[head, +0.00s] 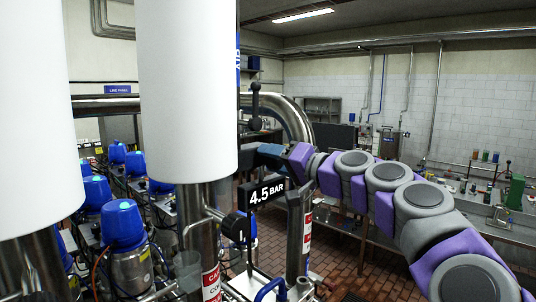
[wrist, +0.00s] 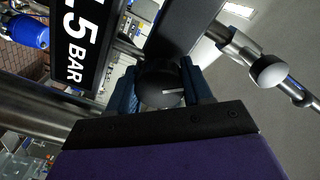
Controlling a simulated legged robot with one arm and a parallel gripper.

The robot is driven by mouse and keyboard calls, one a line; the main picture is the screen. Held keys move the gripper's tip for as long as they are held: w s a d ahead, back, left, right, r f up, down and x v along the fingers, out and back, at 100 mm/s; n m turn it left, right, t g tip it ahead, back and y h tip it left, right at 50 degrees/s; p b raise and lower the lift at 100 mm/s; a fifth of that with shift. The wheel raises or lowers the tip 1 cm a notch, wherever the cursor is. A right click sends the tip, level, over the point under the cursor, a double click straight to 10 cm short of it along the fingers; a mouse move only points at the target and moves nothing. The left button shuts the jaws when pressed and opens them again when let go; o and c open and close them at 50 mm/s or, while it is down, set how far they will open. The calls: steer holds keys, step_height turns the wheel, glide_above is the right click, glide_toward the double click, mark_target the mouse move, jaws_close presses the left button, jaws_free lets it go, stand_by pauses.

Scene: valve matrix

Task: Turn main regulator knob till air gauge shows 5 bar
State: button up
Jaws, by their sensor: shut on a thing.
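The main regulator knob (wrist: 158,80) is a black round knob with a white pointer line, seen in the wrist view between my dark blue fingers. My gripper (wrist: 162,88) is shut on it, one finger on each side. In the head view my gripper (head: 266,156) is just right of the large white cylinder, and the knob cannot be made out there. The black air gauge display (head: 267,193) reads 4.5 BAR below my gripper. The display (wrist: 80,45) also shows turned and partly cut off in the wrist view.
Two white cylinders (head: 187,85) on metal pipes fill the left foreground. Blue-topped valves (head: 122,222) stand in rows behind them. A vertical pipe (head: 299,230) stands by the display. A bench with equipment (head: 480,220) lines the right wall; brick floor shows between.

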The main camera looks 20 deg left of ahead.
steer(key=shift+w+d+f+m, duration=0.1)
steer(key=shift+f+m, duration=0.1)
steer(key=shift+m, duration=0.3)
steer(key=o, duration=0.7)
steer(key=shift+c, duration=0.2)
steer(key=o, duration=0.4)
steer(key=shift+w+d+r, duration=0.1)
steer(key=shift+d+r, duration=0.05)
steer(key=shift+d, duration=0.4)
steer(key=shift+s+a, duration=0.2)
steer(key=shift+s+d, duration=0.1)
steer(key=shift+w+v, duration=0.15)
steer(key=shift+v, duration=4.25)
steer(key=shift+w+v, duration=0.15)
steer(key=shift+v, duration=4.2)
